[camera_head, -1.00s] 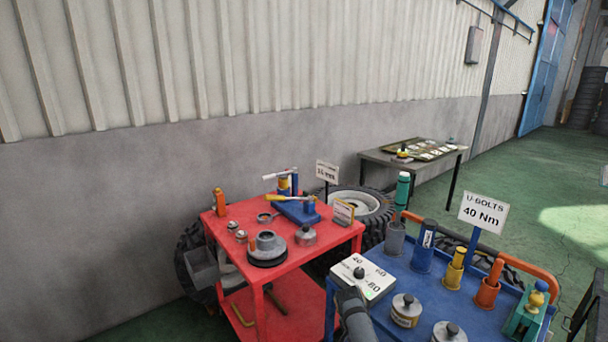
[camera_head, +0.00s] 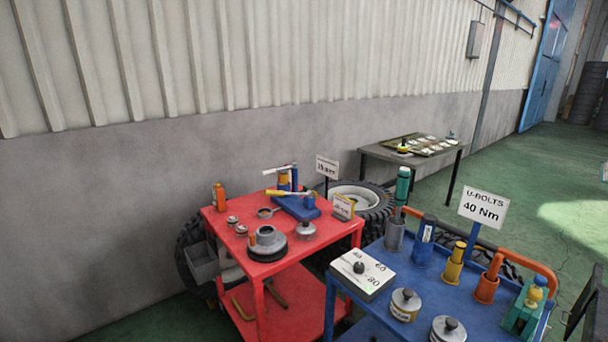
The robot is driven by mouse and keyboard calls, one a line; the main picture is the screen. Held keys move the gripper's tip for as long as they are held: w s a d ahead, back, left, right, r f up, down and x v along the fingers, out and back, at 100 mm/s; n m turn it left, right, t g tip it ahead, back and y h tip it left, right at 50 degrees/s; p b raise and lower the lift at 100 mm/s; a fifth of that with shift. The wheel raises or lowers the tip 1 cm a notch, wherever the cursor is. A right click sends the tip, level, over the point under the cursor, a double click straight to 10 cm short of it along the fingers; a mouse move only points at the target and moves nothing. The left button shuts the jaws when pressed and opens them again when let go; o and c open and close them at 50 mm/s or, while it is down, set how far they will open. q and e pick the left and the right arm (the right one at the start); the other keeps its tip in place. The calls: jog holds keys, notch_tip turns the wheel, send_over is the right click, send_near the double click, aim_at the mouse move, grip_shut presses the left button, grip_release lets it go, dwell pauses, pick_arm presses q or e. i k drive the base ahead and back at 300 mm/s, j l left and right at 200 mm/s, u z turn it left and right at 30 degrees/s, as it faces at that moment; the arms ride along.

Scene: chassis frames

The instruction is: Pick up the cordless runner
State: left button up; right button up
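No tool is labelled as the cordless runner, and I cannot tell for sure which one it is. On the blue cart (camera_head: 385,268), a teal-topped tool (camera_head: 403,182) stands upright in a grey holder (camera_head: 395,236). A blue holder (camera_head: 423,242), a yellow holder (camera_head: 454,271) and an orange holder (camera_head: 487,287) stand in a row to its right, with tools in them. A green tool-like thing with a yellow top (camera_head: 523,314) is at the cart's right end. Neither of my grippers is in view.
A white dial box (camera_head: 376,272) and two round lidded pots (camera_head: 405,306) sit at the front of the blue cart. A "U-BOLTS 40 Nm" sign (camera_head: 483,208) rises behind. A red cart (camera_head: 300,258) with several parts stands left; a grey table (camera_head: 379,152) is behind.

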aim_at(402, 185)
jog(key=i+u, duration=0.35)
jog(key=i, duration=0.65)
